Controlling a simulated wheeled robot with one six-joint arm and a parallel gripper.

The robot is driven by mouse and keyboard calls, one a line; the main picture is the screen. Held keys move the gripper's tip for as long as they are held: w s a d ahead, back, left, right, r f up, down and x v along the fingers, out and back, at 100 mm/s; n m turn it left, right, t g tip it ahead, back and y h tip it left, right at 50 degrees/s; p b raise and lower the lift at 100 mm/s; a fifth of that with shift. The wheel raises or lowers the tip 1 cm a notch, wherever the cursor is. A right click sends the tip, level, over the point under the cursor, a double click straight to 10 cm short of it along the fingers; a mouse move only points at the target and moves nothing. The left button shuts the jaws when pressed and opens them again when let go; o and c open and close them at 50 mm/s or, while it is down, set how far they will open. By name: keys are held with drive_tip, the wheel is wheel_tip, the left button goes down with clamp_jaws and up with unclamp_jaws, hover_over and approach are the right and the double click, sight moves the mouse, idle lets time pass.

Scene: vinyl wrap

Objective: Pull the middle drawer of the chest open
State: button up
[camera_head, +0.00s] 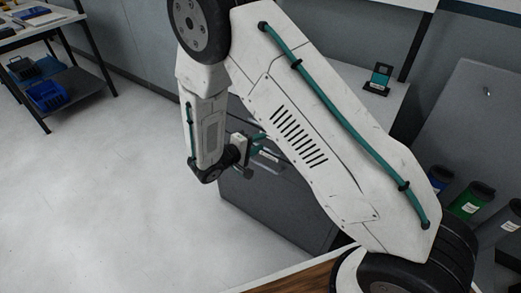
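A grey chest (285,208) stands behind my arm in the head view. My arm covers much of it, so I cannot make out clearly which drawer is which. My gripper (259,146) is small in the view, at the upper part of the chest's front, with teal parts near its tips. A small light label or handle piece (269,156) shows right beside the fingers. I cannot tell whether the fingers touch it or are closed around it.
A small dark and teal device (379,79) sits on a pale top behind my arm. Several canisters, one green (472,200), stand at the right. A shelf rack with blue bins (48,95) is at the far left. The floor (110,200) left of the chest is clear.

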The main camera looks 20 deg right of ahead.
drive_tip(key=a+f+n+t+y, duration=0.1)
drive_tip(key=a+f+n+t, duration=0.15)
drive_tip(key=f, duration=0.45)
drive_tip(key=x, duration=0.7)
drive_tip(key=shift+w+f+m, duration=0.15)
drive_tip(key=shift+w+m, duration=0.2)
drive_tip(key=shift+w, duration=0.15)
clamp_jaws()
